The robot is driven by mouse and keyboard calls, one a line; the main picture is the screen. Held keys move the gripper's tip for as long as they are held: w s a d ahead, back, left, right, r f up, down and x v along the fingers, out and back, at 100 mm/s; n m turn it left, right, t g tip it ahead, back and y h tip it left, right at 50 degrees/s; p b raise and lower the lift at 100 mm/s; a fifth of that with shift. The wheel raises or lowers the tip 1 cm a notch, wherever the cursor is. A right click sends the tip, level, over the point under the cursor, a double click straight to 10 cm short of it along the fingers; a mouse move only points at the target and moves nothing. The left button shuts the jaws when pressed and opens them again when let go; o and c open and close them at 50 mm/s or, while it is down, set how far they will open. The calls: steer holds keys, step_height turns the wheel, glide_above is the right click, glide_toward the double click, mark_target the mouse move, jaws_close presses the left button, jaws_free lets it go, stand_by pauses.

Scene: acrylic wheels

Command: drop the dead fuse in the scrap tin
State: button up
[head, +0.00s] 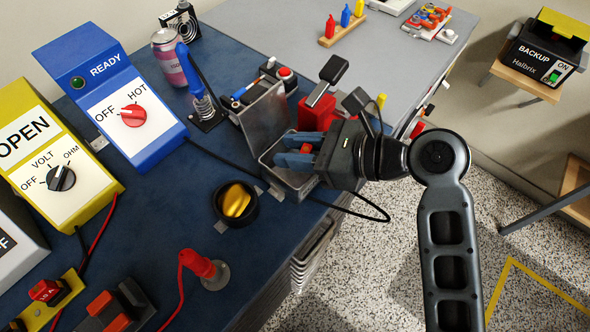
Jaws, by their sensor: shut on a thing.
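My gripper (287,150) reaches in from the right, its two blue fingers shut on a small red fuse (306,148). The fingers hide part of the fuse. The fingers are over the open mouth of a grey metal tin (285,184), which looks like the scrap tin. Its lid (264,122) stands up at the left. The fuse appears to be above the tin's opening; its exact height and the tin's floor cannot be made out. Another red fuse (46,290) sits in a yellow holder at the lower left.
A black bowl with a yellow thing (236,202) stands left of the tin. A blue soldering station (108,95), an iron stand (206,112) and a can (171,57) are at the back left. A red post (204,266) stands in front. A black cable runs by the tin.

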steer(key=o, duration=1.1)
steer(key=shift+c, duration=0.2)
steer(key=v, duration=0.7)
steer(key=shift+s+d+r, duration=0.15)
steer(key=shift+d+r, duration=0.1)
steer(key=shift+d, duration=0.05)
